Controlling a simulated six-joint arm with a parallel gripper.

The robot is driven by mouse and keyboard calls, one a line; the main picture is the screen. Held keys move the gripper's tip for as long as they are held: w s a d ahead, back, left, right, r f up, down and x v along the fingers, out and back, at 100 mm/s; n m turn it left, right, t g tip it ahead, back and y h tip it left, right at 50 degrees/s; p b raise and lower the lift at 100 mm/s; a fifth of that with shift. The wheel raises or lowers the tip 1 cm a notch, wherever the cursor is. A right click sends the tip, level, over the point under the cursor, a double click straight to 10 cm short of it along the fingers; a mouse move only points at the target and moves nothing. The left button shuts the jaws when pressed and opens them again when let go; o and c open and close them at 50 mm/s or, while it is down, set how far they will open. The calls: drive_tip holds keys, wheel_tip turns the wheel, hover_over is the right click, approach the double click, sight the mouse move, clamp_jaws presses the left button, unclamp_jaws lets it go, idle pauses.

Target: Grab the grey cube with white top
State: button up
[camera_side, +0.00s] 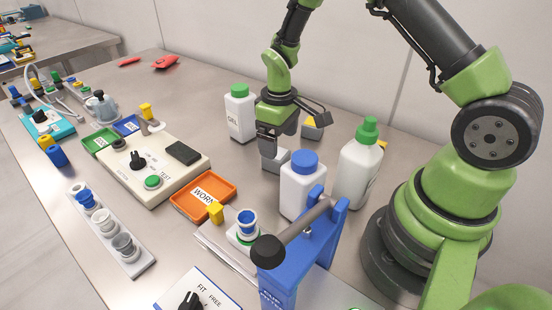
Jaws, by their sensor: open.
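A grey cube with a pale top (276,162) sits on the metal table near the middle of the side view. My gripper (274,146) is open and is just above the cube, pointing down. The gripper hides part of the cube's top and back. I cannot tell whether the fingers touch it or reach around its sides.
A white bottle with a blue cap (301,187) stands close in front of the cube, and a green-capped bottle (357,165) is to the right. A GEL bottle (240,115) stands behind left. A grey and yellow block (312,130) is behind right. An orange tray (204,196) lies front left.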

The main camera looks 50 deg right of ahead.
sight(279, 154)
wheel_tip(279, 154, down, 6)
drive_tip(key=shift+d+r, duration=0.1)
drive_tip(key=shift+c, duration=0.4)
drive_tip(key=c, duration=1)
